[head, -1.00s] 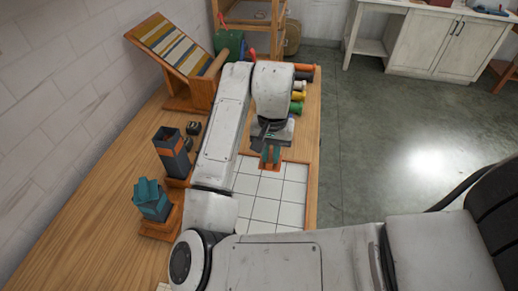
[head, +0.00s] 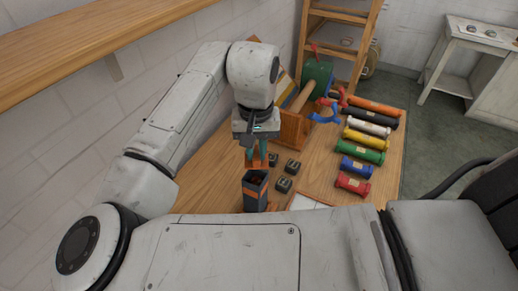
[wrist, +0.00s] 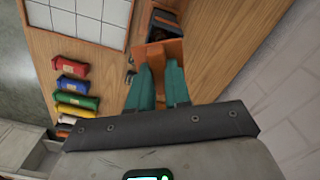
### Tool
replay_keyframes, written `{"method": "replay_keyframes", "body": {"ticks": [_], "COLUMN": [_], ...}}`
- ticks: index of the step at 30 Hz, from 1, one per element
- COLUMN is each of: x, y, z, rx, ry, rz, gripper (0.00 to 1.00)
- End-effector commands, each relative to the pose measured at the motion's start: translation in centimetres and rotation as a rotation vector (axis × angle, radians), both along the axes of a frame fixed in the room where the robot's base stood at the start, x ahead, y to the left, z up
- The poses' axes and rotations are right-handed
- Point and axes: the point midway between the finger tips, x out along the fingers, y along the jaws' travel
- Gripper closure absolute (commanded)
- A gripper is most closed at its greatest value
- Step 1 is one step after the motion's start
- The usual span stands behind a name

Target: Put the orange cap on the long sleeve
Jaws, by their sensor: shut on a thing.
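My gripper (head: 257,155) has teal fingers and is shut on the orange cap (head: 258,166). In the wrist view the cap (wrist: 158,52) shows as an orange plate between the fingertips (wrist: 158,85). A tall dark grey square sleeve with an orange band (head: 255,193), which looks like the long sleeve, stands upright on the table. The cap is just above its open top in the head view. I cannot tell whether they touch. In the wrist view the dark sleeve (wrist: 166,18) lies beyond the cap, partly hidden by it.
Several small dark blocks (head: 284,184) lie on the wooden table right of the sleeve. Skeins in several colours, such as the green one (head: 361,155), lie in a row farther right. A wooden stand (head: 297,127) is behind. A white tiled area (wrist: 82,18) lies beside the sleeve.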

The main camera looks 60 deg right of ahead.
Motion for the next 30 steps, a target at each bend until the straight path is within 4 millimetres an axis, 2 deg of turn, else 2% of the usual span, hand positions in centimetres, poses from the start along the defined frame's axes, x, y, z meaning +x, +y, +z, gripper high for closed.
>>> {"method": "replay_keyframes", "body": {"ticks": [8, 21, 30], "x": [0.0, 0.0, 0.0], "y": [0.1, 0.1, 0.1], "z": [-0.7, -4.5, -6.1], "rx": [0.0, 0.0, 0.0], "ry": [0.001, 0.001, 0.002], "rz": [0.005, 0.004, 0.005], "gripper": [1.0, 1.0, 1.0]}}
